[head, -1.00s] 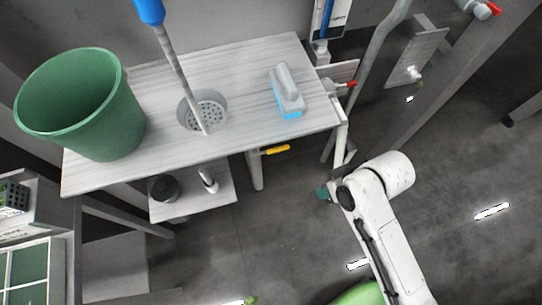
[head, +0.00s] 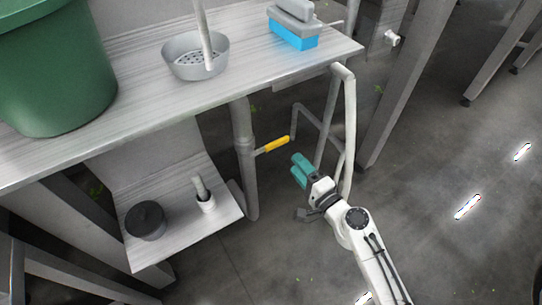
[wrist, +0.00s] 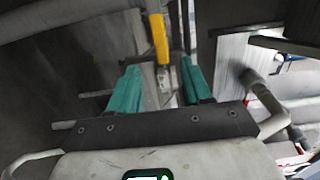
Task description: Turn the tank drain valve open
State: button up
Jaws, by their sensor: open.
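The drain valve has a yellow lever handle (head: 277,144) on a grey vertical drain pipe (head: 243,150) under the tabletop. The handle points to the right from the pipe in the head view. My gripper (head: 300,169), with teal fingers, is just to the right of and below the handle's end, apart from it in the head view. In the wrist view the yellow handle (wrist: 158,40) stands upright beyond and between the teal fingertips (wrist: 160,75). My gripper is open and holds nothing.
A green tub (head: 55,75) and a blue-bristled brush (head: 293,30) stand on the wash table (head: 130,95). A lower shelf (head: 160,250) holds a black round pot (head: 146,220) and a white cylindrical item (head: 204,195).

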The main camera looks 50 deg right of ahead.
aim_at(280, 144)
jog(key=p+x, duration=0.2)
jog(key=x, duration=0.8)
jog(key=shift+w, duration=0.4)
jog(key=shift+c, duration=0.3)
grip_shut()
jog(key=shift+d, duration=0.1)
